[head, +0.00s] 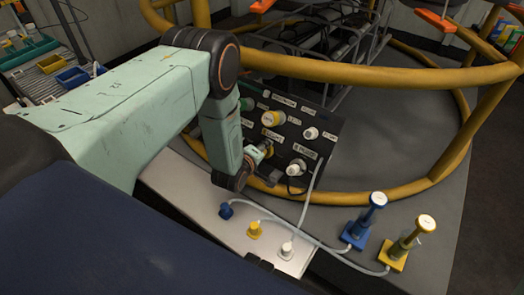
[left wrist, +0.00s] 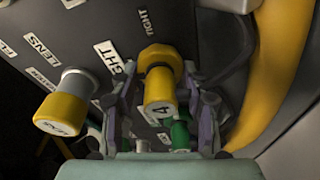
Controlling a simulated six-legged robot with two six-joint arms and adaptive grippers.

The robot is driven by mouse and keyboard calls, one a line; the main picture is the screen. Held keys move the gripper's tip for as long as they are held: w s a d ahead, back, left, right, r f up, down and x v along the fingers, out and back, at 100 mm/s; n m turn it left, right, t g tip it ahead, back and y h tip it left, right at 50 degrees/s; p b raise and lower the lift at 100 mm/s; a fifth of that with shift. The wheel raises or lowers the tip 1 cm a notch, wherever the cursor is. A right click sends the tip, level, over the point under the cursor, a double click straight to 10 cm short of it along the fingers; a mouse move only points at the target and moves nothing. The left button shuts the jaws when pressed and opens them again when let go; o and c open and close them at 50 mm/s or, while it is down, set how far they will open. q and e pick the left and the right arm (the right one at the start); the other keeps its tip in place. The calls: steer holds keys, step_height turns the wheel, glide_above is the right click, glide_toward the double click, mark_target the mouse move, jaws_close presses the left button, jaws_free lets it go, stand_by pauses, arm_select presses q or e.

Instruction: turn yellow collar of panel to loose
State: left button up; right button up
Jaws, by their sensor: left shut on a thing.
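The dark panel (head: 326,122) stands tilted behind the white ledge, with white labels and several round connectors on its face. My left gripper (head: 258,154) is at its lower left part, in front of a yellow fitting (head: 268,147). In the left wrist view, the fingers of my left gripper (left wrist: 162,108) stand on both sides of a yellow plug with a wider yellow collar (left wrist: 160,57) behind it, and are shut on it. A label reading "TIGHT" is close above the collar. The fingers hide parts of the panel. My right gripper is not in view.
A second yellow plug (left wrist: 62,110) with a grey collar sits left of my fingers. A thick yellow rail (head: 350,72) arches over the panel. Two capped posts stand at right.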

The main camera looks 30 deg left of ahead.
arm_select(q)
steer(key=shift+n, duration=0.4)
steer(key=o, duration=1.2)
steer(key=shift+c, duration=0.2)
steer(key=shift+s, duration=0.1)
steer(key=v, duration=1.1)
steer(key=shift+s+r, duration=0.3)
steer(key=shift+r, duration=0.05)
steer(key=shift+d, duration=0.1)
